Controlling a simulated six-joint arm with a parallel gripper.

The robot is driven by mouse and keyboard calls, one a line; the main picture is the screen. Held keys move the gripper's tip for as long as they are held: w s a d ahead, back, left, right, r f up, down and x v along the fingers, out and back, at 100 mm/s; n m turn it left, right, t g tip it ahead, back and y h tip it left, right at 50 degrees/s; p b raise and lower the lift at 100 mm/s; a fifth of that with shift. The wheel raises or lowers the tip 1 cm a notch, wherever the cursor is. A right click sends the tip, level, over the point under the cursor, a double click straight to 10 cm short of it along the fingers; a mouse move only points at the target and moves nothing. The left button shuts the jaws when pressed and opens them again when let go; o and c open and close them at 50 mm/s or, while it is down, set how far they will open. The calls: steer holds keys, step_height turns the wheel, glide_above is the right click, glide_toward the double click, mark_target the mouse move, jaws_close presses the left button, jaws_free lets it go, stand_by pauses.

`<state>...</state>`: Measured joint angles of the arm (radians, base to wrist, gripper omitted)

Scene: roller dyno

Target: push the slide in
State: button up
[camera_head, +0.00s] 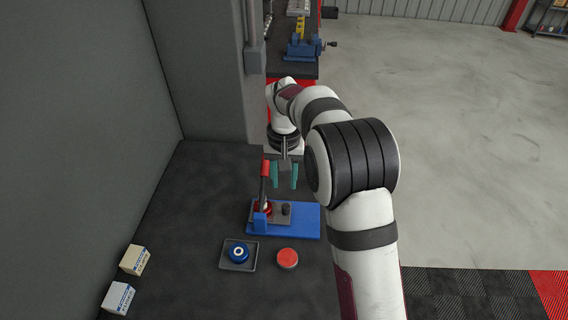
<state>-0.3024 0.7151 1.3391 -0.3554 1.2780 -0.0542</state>
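A fixture with a blue base (306,222) stands on the dark bench. A small dark plate with a black knob (286,208) sits on it, perhaps the slide; how far in it is I cannot tell. A lever with a red handle (265,168) stands upright at the fixture's left. A red round part below the lever is partly hidden. My gripper (285,185) has teal fingers pointing down, apart with nothing visible between them. It is above and behind the fixture, seemingly not touching it.
A grey tray (224,263) holds a blue round part with a white ring (238,252). A red round part (287,258) lies to its right. Two small boxes (134,260) (118,297) stand at the left by the grey wall. A blue vise (304,47) is on the far bench.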

step_height(320, 180, up, 6)
steer(key=shift+r, duration=0.2)
steer(key=s+d+r+m, duration=0.2)
steer(key=s+d+r, duration=0.4)
steer(key=s, duration=0.5)
steer(key=s+d+f+m+y, duration=0.1)
steer(key=s+d+f, duration=0.1)
steer(key=s, duration=0.9)
steer(key=s+d+f+m, duration=0.2)
steer(key=s+d, duration=0.1)
steer(key=s, duration=0.8)
steer(key=shift+f+m+y, duration=0.2)
steer(key=shift+m+y, duration=0.1)
steer(key=shift+y, duration=0.1)
